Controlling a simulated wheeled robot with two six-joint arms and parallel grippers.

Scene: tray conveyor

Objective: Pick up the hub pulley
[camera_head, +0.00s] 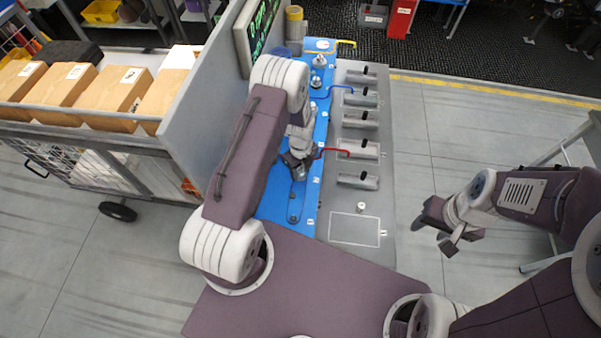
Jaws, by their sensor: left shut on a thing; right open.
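My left gripper (298,170) is low over the blue strip (274,206) on the table. It is shut on a small part, mostly hidden by the fingers; I cannot tell whether this is the hub pulley. Two small metal parts stand further back on the blue strip, one behind (319,61) and one nearer (315,82). A small pale round piece (361,206) lies on the grey board (385,180). My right gripper (442,232) is open and empty, to the right of the table, over the floor.
Several grey holders with dark knobs, such as the nearest one (357,181), line the grey board. A red hooked rod (336,149) sits close to my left gripper. A grey panel (207,105) stands on the left, beside a cart with cardboard boxes (63,87).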

